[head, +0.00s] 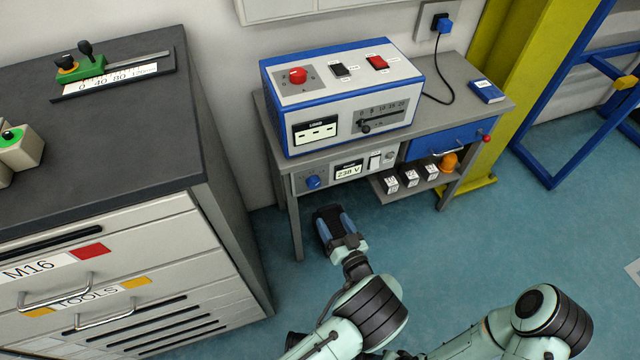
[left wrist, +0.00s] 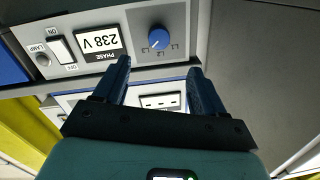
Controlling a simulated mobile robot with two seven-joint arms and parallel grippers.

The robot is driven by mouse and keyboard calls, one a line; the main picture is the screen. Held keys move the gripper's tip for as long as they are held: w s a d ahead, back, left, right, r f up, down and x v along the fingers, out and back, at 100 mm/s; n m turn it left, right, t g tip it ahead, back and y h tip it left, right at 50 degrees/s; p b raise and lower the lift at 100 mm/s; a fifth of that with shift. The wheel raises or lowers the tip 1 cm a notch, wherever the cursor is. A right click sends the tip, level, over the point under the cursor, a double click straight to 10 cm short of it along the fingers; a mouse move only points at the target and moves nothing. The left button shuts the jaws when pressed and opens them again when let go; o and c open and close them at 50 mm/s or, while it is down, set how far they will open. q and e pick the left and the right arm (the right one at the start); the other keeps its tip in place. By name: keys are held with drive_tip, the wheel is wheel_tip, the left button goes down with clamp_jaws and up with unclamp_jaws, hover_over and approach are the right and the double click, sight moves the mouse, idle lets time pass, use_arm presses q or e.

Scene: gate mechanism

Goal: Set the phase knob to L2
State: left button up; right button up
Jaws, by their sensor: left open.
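The blue phase knob (head: 313,181) is on the left of the grey panel under the bench top, beside the 238 V display (head: 348,171). My left gripper (head: 328,211) is open and empty, low in front of the panel, apart from the knob. In the left wrist view its two fingers (left wrist: 158,68) stand to either side below the knob. My right gripper is not seen; only part of its arm shows.
The panel also has a lamp switch (left wrist: 61,49). A blue and white box with a red knob (head: 298,75) stands on the bench top. A grey drawer cabinet (head: 130,260) stands at the left. Small labelled blocks (head: 409,177) sit on the shelf right of the panel.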

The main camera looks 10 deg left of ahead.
sight(315, 185)
use_arm(q)
drive_tip(key=x, duration=0.4)
drive_tip(key=b+x, duration=0.1)
drive_tip(key=x, duration=0.3)
drive_tip(key=b+x, duration=0.1)
drive_tip(key=x, duration=0.4)
drive_tip(key=shift+w+d+r, duration=0.15)
drive_tip(key=shift+w+r, duration=0.05)
drive_tip(key=shift+r, duration=0.15)
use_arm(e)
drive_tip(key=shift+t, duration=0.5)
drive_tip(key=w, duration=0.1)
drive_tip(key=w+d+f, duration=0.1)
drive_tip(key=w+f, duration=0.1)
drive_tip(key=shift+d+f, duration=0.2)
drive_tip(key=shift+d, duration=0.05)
use_arm(q)
drive_tip(key=c, duration=1.1)
drive_tip(key=shift+o, duration=0.3)
